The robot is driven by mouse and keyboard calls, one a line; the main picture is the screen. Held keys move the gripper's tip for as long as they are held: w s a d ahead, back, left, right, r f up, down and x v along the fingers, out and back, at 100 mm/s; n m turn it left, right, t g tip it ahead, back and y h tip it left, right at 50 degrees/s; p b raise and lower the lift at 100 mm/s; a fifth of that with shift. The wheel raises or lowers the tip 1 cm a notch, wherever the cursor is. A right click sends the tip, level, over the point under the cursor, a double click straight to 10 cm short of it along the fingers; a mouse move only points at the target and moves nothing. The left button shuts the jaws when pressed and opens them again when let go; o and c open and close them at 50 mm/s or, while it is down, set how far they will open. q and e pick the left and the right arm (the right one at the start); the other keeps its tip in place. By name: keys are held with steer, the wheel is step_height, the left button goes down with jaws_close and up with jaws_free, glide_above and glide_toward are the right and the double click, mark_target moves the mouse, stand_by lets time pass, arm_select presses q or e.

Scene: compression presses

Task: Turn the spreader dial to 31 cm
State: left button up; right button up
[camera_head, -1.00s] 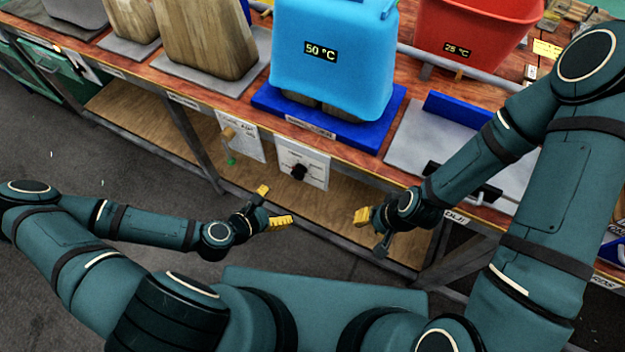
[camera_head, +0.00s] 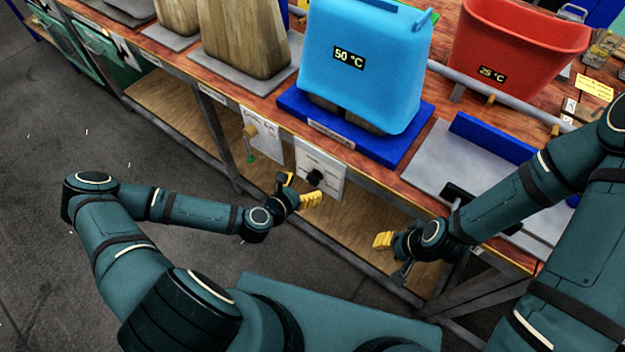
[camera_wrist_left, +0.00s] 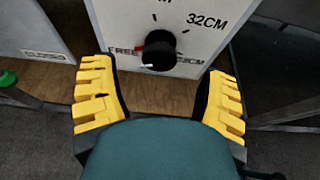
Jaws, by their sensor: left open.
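The spreader dial (camera_head: 315,178) is a black round knob on a white panel (camera_head: 330,163) at the front of the bench. In the left wrist view the knob (camera_wrist_left: 155,52) shows a small white mark at its lower left, on the FREE side. The panel (camera_wrist_left: 190,45) reads FREE at left and 32CM at upper right; the label at lower right is partly hidden. My left gripper (camera_head: 299,190) is open and empty, with yellow fingers on either side of and short of the knob. My right gripper (camera_head: 390,254) hangs to the right, its jaw opening unclear.
A neighbouring panel (camera_head: 262,138) with a wooden knob and green piece sits left of the dial. Above stand a blue 50 °C container (camera_head: 365,70) and a red 25 °C container (camera_head: 515,45). A wooden lower shelf (camera_head: 340,240) lies below. Metal legs frame the bench.

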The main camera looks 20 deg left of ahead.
mark_target(311, 181)
arm_select(q)
steer(key=shift+x, duration=2.35)
steer(key=c, duration=1.2)
